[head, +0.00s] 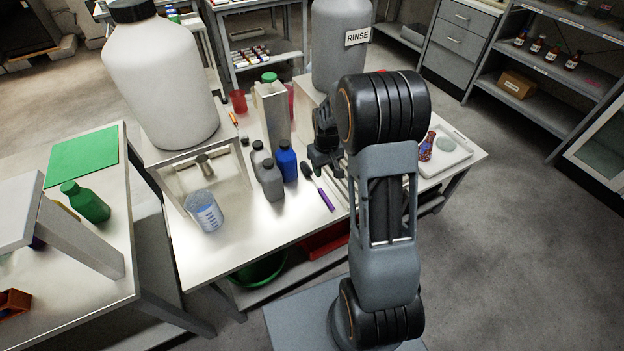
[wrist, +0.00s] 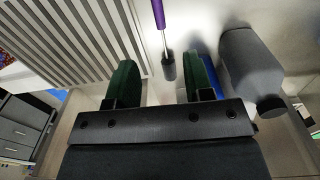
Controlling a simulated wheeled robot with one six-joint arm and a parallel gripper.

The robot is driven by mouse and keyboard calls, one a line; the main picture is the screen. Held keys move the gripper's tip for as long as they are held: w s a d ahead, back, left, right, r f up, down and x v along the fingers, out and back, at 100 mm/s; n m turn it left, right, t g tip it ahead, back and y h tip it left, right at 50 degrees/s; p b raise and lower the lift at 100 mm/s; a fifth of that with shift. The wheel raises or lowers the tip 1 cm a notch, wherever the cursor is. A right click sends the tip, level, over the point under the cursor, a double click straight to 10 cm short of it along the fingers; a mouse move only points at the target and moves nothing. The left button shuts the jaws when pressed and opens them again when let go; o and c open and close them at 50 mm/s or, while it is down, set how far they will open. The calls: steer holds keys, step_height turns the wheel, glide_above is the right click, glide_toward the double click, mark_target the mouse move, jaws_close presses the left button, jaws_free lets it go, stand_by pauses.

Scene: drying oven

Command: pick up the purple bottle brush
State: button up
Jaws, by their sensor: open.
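The purple bottle brush (head: 325,198) lies on the white table in the head view, its purple handle toward the front edge and its dark bristle head toward the bottles. In the wrist view the brush (wrist: 160,20) runs down from the top edge, with its dark head lying between the two fingers in the picture. My gripper (wrist: 158,78) is open and empty, its two dark green fingers apart on either side of the brush head. I cannot tell how far the fingers are above the brush. In the head view my arm partly hides the gripper.
A blue bottle (head: 287,163) and grey bottles (head: 271,183) stand just left of the brush. A grey bottle (wrist: 250,70) is close to the right finger in the wrist view. A slatted rack (wrist: 75,35) lies to the left. A measuring beaker (head: 204,211) stands further left.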

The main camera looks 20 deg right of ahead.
glide_above(324, 195)
step_height(324, 195, down, 9)
steer(key=shift+f, duration=0.1)
steer(key=shift+d+f+p, duration=0.1)
steer(key=shift+f+p, duration=0.35)
steer(key=shift+f, duration=2.1)
jaws_close()
